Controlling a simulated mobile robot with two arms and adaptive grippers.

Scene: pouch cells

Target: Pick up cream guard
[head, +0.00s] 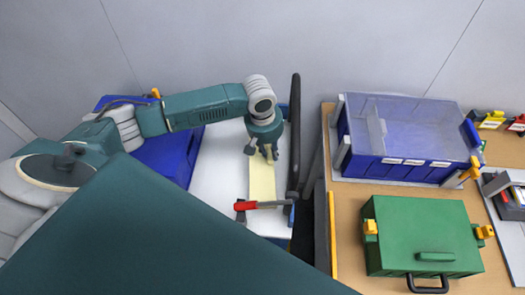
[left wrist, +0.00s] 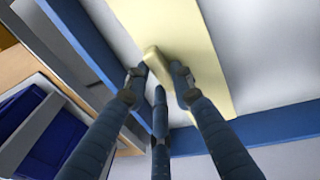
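The cream guard (head: 262,187) is a long, pale yellow plate lying on a white surface. In the left wrist view the cream guard (left wrist: 185,35) has a small raised cream block on it. My left gripper (head: 264,153) points down over the far part of the guard. In the left wrist view the fingertips of my left gripper (left wrist: 160,74) are close around the raised block. I cannot tell whether they press on it. My right gripper is not in view.
A red-handled clamp (head: 246,206) reaches across the guard's near end. A dark upright bar (head: 295,140) stands close to its right. A blue bin with a clear lid (head: 410,118) and a green case (head: 420,225) sit on the wooden table (head: 347,276) at right.

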